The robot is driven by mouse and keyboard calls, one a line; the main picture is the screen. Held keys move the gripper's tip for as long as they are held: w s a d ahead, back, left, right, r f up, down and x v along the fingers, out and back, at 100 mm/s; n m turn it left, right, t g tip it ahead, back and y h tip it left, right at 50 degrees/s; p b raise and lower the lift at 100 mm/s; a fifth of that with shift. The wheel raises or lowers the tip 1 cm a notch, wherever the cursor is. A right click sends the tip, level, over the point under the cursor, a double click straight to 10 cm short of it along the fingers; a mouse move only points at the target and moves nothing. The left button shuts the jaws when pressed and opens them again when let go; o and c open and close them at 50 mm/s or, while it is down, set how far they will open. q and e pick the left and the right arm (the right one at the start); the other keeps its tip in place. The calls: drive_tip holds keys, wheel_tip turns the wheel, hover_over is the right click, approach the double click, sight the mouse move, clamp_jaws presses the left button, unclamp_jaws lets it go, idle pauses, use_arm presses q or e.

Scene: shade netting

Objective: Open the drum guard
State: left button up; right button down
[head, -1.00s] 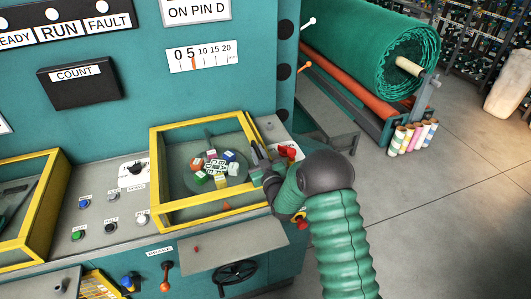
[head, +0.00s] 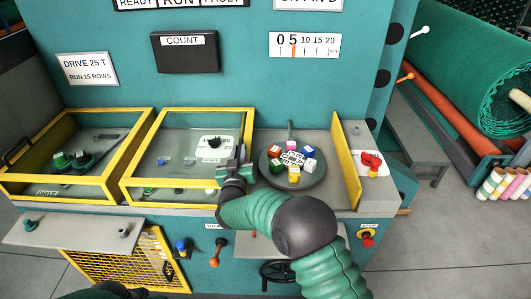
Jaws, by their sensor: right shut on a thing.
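The drum guard (head: 187,111), a clear cover in a yellow frame, sits left of the round drum plate (head: 292,181), over part of the control panel. The plate carries several coloured blocks (head: 309,153) around a printed centre and is uncovered. My right gripper (head: 237,160) is shut at the guard's right edge, holding what seems to be its handle; the grip itself is mostly hidden by the fingers. My right arm reaches in from below, in front of the plate. My left gripper is not in view.
A second yellow-framed guard (head: 82,112) stands close to the left. A yellow upright (head: 345,165) and a red knob (head: 370,160) are right of the plate. An orange-tipped lever (head: 215,258) and a handwheel (head: 278,268) are on the front below.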

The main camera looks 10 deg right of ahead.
drive_tip(key=a, duration=0.4)
drive_tip(key=shift+w+a+f, duration=0.15)
drive_tip(key=shift+w+f, duration=0.1)
drive_tip(key=shift+w, duration=0.15)
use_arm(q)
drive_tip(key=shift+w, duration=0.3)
use_arm(e)
drive_tip(key=c, duration=1.5)
unclamp_jaws()
drive_tip(key=shift+w+r, duration=0.1)
drive_tip(key=shift+o, duration=0.2)
drive_tip(key=shift+r, duration=0.1)
